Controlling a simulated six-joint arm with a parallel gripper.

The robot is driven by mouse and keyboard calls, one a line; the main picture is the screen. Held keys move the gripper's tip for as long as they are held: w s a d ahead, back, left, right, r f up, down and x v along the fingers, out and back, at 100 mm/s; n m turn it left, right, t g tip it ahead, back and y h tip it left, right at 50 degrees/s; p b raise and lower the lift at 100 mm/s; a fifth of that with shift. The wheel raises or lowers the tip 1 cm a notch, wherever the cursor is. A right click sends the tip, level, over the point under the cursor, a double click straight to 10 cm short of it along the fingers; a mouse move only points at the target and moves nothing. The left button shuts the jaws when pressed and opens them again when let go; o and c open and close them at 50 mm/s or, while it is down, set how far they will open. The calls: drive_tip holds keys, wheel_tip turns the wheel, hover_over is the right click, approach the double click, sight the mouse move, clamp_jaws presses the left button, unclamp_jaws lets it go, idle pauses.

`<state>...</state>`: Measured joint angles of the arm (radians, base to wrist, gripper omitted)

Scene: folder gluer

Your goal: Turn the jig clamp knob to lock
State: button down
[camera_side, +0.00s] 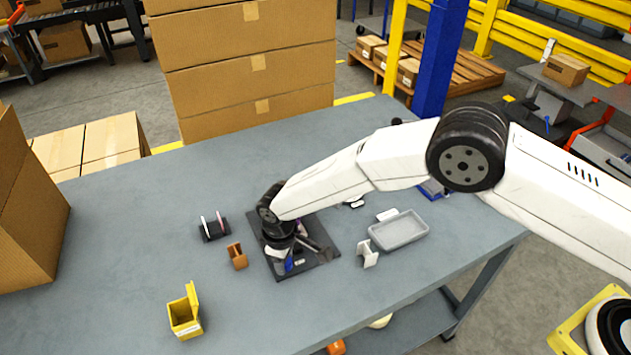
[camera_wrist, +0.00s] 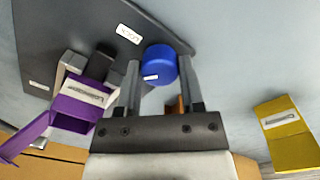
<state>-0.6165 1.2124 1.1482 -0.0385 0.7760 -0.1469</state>
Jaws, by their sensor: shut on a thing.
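The blue jig clamp knob (camera_wrist: 160,64) is round, with a small white mark on its edge. It sits on the dark jig plate (camera_wrist: 75,25), near a white label (camera_wrist: 129,34) whose text I cannot read clearly. My gripper (camera_wrist: 159,70) is shut on the knob, one finger on each side. In the side view my gripper (camera_side: 283,256) points down over the dark plate (camera_side: 327,254), and a bit of the blue knob (camera_side: 288,265) shows below it. A purple carton (camera_wrist: 78,104) with an open flap is at the left in the wrist view, beside grey and black jig parts.
A yellow open carton (camera_side: 184,318) stands at the table's front left. A brown holder (camera_side: 237,257) and a black stand with discs (camera_side: 214,229) are left of the plate. A white holder (camera_side: 368,254) and grey tray (camera_side: 398,231) are right.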

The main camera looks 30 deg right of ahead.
drive_tip(key=m, duration=0.5)
drive_tip(key=shift+m, duration=0.3)
drive_tip(key=m, duration=0.5)
idle(0.4)
drive_tip(key=shift+c, duration=1.1)
unclamp_jaws()
drive_tip(key=shift+a+r, duration=0.15)
drive_tip(key=shift+r, duration=3.75)
